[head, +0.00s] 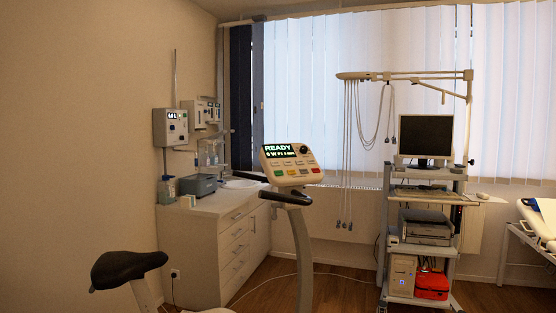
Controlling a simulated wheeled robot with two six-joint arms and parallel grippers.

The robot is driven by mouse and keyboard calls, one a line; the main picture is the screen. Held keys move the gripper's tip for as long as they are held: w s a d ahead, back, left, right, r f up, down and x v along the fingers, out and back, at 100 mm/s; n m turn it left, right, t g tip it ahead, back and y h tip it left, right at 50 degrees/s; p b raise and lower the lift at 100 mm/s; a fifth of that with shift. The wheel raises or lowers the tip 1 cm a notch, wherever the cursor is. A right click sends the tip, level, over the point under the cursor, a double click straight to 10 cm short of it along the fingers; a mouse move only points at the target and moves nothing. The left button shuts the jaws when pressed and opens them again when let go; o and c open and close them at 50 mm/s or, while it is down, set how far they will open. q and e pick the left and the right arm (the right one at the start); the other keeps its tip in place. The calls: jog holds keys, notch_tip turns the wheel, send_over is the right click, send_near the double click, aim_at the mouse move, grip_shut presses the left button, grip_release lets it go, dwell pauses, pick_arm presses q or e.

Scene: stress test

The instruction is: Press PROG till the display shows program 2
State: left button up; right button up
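A console (291,164) with a beige housing stands on the post of an exercise bike, near the middle of the head view. Its dark display (278,152) shows green text. The upper line reads READY; the lower line is too small to read surely. Below it are several coloured buttons (295,168), among them red, yellow and green ones. A dark round knob (304,149) sits at the console's upper right. The button labels are too small to read, so I cannot tell which is PROG. Neither of my grippers is in view.
The bike's black saddle (129,266) is at the lower left and its dark handlebar (286,198) lies below the console. A white cabinet (229,248) with a sink stands behind. A trolley (420,237) with a monitor stands at right. Wooden floor (345,290) shows between bike and trolley.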

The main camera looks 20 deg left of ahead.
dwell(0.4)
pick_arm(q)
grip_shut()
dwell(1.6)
